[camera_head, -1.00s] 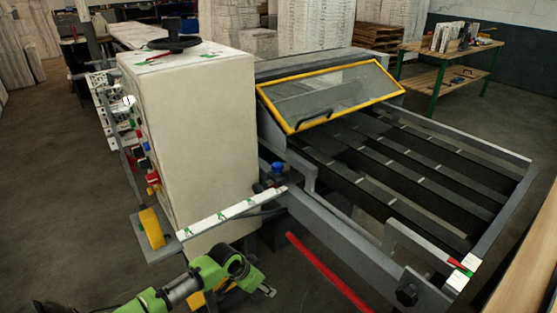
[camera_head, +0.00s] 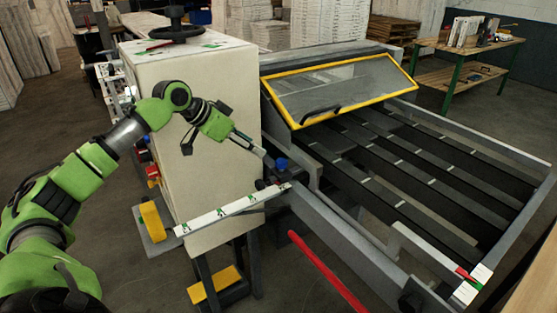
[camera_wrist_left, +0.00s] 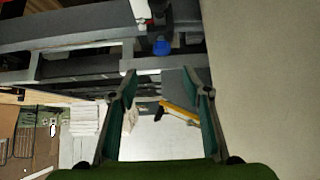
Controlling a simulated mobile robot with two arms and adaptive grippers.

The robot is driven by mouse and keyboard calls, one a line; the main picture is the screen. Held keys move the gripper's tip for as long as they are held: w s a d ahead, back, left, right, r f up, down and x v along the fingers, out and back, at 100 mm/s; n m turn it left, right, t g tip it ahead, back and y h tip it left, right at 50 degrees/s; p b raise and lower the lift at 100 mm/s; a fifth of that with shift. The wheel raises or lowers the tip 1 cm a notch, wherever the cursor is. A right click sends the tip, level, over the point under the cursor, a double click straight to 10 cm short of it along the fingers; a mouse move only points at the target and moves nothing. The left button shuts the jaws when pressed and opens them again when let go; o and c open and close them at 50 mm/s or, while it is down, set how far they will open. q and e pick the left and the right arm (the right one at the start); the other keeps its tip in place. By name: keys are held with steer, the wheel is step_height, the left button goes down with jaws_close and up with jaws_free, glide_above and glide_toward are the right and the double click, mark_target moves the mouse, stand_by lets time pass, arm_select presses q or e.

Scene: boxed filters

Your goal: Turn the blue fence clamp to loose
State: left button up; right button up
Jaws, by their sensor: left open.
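The blue fence clamp (camera_head: 282,164) is a small blue knob on the dark fitting of the grey rail, beside the cream machine cabinet. My left gripper (camera_head: 264,152) reaches in from the left across the cabinet's front, with its fingers just short of the blue knob. The knob also shows in the left wrist view (camera_wrist_left: 161,47), above the gap between the fingertips. My left gripper (camera_wrist_left: 160,80) is open there, with nothing between its teal-padded fingers. The knob lies beyond the tips, apart from them. My right gripper is not in view.
The cream cabinet (camera_head: 180,75) stands left of the knob, close beside my left arm. A white strip with green marks (camera_head: 225,212) runs below the arm. The yellow-framed guard (camera_head: 340,88) and dark slatted bed (camera_head: 420,165) lie right. A red bar (camera_head: 325,270) is below.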

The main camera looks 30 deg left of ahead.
mark_target(281, 161)
arm_select(q)
steer(key=p+x, duration=0.1)
steer(key=x, duration=0.5)
steer(key=p+x, duration=0.2)
steer(key=x, duration=0.5)
steer(key=shift+w, duration=0.4)
steer(key=shift+r, duration=0.1)
steer(key=shift+c, duration=0.3)
steer(key=shift+p, duration=0.3)
steer(key=c, duration=1)
